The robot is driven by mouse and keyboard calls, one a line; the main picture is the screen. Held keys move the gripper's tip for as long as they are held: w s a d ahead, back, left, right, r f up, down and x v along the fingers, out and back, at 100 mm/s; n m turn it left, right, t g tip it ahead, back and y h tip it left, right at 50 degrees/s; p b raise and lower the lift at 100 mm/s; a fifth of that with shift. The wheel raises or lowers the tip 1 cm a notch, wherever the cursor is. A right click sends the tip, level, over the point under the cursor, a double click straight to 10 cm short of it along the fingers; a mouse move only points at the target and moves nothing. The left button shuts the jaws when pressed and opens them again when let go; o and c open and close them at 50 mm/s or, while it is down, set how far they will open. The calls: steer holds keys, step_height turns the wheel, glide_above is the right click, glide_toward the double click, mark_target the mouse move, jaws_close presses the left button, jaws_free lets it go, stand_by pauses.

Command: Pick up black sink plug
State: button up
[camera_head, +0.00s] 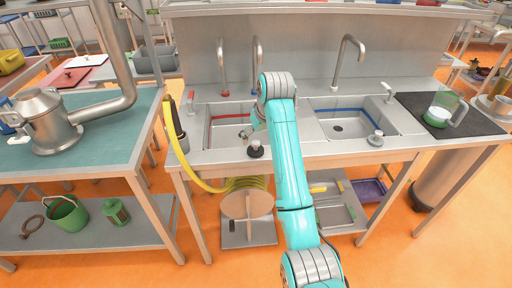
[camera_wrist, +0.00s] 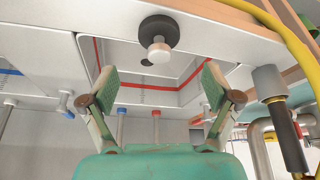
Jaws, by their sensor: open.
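The black sink plug (camera_head: 256,151) lies on the steel front rim of the left basin. In the wrist view the plug (camera_wrist: 168,26) is a dark disc with a pale metal knob, near the top centre. My gripper (camera_wrist: 160,84) is open and empty, its two green-padded fingers spread apart. The plug appears beyond the fingertips and centred between them, not held. In the head view my gripper (camera_head: 251,131) shows just behind the plug, partly hidden by my turquoise arm.
The left basin (camera_head: 218,113) has a red band and the right basin (camera_head: 322,117) a blue one. A grey stopper (camera_head: 376,138) sits on the right basin's front edge. A yellow hose (camera_head: 190,176) hangs at the left end. Taps (camera_head: 223,68) stand behind.

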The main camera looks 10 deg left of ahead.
mark_target(257, 144)
steer(key=shift+x, duration=3.65)
steer(key=shift+d, duration=0.1)
steer(key=c, duration=1.4)
